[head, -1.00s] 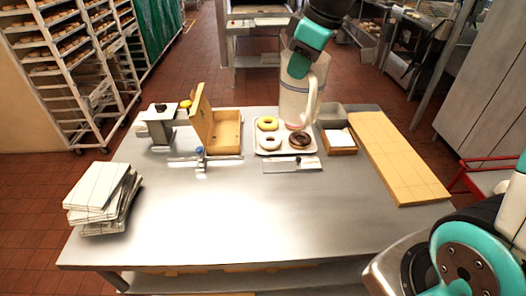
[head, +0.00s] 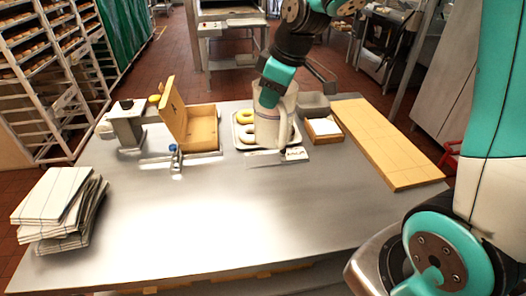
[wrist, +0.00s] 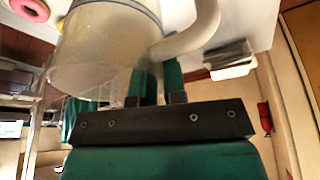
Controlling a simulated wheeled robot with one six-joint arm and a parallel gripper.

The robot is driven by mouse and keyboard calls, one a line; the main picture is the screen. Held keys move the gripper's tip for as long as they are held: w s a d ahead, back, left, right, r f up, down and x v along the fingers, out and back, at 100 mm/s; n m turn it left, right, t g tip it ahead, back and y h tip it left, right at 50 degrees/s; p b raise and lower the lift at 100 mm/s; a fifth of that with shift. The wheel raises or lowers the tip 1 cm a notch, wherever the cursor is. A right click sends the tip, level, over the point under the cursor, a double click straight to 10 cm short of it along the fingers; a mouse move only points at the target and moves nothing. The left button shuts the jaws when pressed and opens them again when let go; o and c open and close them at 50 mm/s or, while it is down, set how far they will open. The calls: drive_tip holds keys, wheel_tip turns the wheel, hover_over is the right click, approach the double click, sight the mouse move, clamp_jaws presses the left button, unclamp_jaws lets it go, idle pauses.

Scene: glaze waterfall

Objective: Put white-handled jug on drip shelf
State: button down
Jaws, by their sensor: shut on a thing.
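The white-handled jug (head: 271,125) is a tall, cloudy, see-through vessel. My gripper (head: 274,82) is shut on it near its top and holds it in front of the doughnut tray (head: 238,146). In the wrist view the jug (wrist: 105,50) fills the upper left, tilted in the picture, with its thick pale handle (wrist: 190,38) to the right. My gripper's fingers (wrist: 158,82) are beside the jug and handle; their exact contact is hidden. I cannot tell whether the jug's base touches anything. I cannot tell for certain which thing is the drip shelf.
The table's front middle is clear.

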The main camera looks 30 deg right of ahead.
sight(269, 147)
wheel_tip(269, 147, down, 15)
drive_tip(key=shift+f+p, duration=0.1)
drive_tip(key=shift+p, duration=1)
drive_tip(key=c, duration=1.2)
unclamp_jaws()
